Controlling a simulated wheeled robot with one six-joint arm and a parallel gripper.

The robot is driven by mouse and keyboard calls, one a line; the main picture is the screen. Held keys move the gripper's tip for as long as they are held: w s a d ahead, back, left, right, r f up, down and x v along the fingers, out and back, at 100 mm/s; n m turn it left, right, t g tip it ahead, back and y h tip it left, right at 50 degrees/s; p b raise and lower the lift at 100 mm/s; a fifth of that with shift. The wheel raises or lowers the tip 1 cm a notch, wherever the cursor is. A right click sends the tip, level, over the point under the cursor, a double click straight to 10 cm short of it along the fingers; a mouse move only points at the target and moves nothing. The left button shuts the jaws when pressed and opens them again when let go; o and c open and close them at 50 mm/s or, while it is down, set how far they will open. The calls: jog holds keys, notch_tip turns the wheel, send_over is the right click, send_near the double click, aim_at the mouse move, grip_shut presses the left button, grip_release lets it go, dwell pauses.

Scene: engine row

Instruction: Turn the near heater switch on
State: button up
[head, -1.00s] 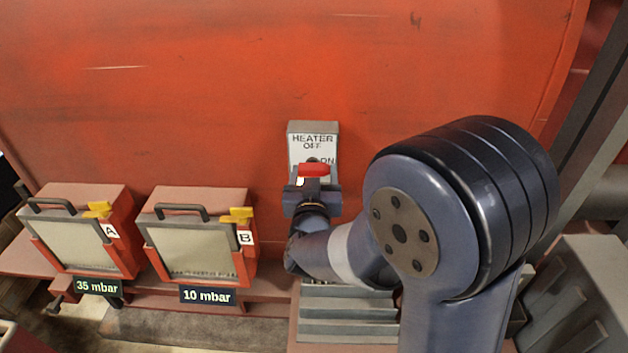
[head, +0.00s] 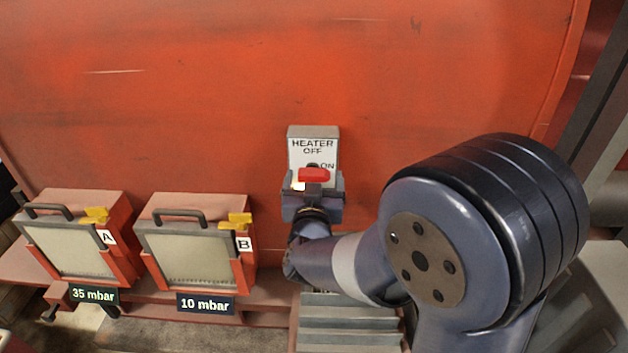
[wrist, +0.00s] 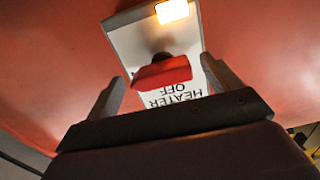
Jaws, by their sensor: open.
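The heater switch (head: 300,145) is a pale plate on the red wall, marked HEATER, OFF and ON. Its red handle (head: 314,175) shows in front of the plate, and a lit lamp (head: 297,183) glows beside it. My gripper (head: 312,192) is right in front of the lower plate and hides part of it. In the wrist view my gripper (wrist: 167,87) is open, with one finger on each side of the red handle (wrist: 162,74). Contact with the handle is not clear. The lamp (wrist: 172,11) glows there too. I cannot tell which label the handle points to.
Two red-framed boxes, A (head: 75,250) and B (head: 190,258), with yellow levers stand left of the switch. Their signs read 35 mbar and 10 mbar. Grey ribbed steps (head: 350,325) lie below my arm. The wall above the switch is clear.

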jog(key=s+b, duration=0.1)
jog(key=s, duration=0.9)
jog(key=shift+s+a, duration=0.2)
jog(key=shift+s, duration=0.2)
jog(key=shift+w, duration=0.15)
jog(key=w+p, duration=0.1)
jog(key=w, duration=0.9)
jog(key=shift+w+d+r+p, duration=0.15)
jog(key=shift+w+d+p, duration=0.05)
jog(key=shift+w+p, duration=0.2)
jog(key=shift+s+n+p, duration=0.1)
jog(key=shift+n+p, duration=0.2)
jog(key=shift+p, duration=0.05)
jog(key=shift+f+b, duration=0.35)
jog(key=shift+b, duration=0.35)
